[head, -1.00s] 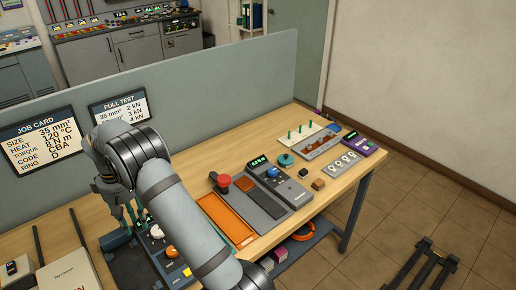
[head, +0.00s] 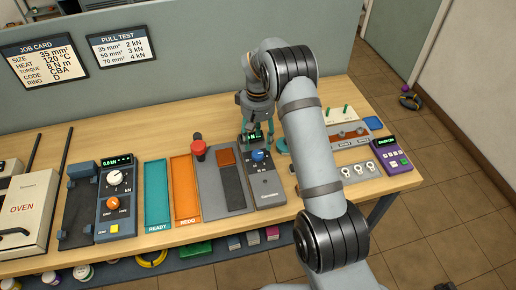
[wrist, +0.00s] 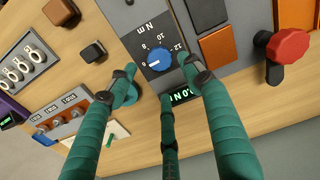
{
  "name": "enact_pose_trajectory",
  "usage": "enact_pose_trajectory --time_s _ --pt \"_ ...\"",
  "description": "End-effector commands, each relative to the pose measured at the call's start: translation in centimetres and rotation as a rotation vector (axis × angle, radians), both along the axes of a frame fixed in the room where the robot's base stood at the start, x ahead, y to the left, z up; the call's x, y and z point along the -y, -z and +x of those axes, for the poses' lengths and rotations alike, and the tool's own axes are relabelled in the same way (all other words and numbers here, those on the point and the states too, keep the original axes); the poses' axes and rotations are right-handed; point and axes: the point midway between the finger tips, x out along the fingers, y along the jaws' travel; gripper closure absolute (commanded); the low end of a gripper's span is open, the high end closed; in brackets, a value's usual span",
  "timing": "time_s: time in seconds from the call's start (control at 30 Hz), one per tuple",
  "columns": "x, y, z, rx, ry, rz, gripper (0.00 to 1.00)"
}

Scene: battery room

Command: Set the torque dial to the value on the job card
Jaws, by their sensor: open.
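The torque dial (head: 260,155) is a blue knob on the grey unit at the middle of the bench. In the wrist view the blue torque dial (wrist: 159,58) sits on a dark plate marked N m, with numbers around it; I cannot surely read its setting. My gripper (head: 257,132) is open and empty, pointing down over that unit. In the wrist view its teal fingers (wrist: 160,78) are spread around the dial's near side, apart from it. A green display (wrist: 183,95) is partly hidden by the fingers. The job card (head: 43,62) gives torque 8 N m.
Orange (head: 186,190) and teal (head: 157,195) trays lie further left. A teal round part (head: 281,146), small blocks and a purple device (head: 391,155) are to the right.

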Motion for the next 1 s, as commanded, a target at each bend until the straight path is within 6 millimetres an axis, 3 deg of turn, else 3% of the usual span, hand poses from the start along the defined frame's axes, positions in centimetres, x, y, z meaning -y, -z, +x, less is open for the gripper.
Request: enact_pose_trajectory --time_s 0.2,0.4,0.73,1.0 --pt "0.0 3.7 -0.1 -0.003 -0.001 -0.002 0.5" --pt "0.0 5.6 0.0 0.0 0.001 0.0 0.5" --pt "0.0 6.0 0.0 0.001 0.0 0.001 0.5" --pt "0.0 6.0 0.0 0.001 0.0 0.001 0.66"
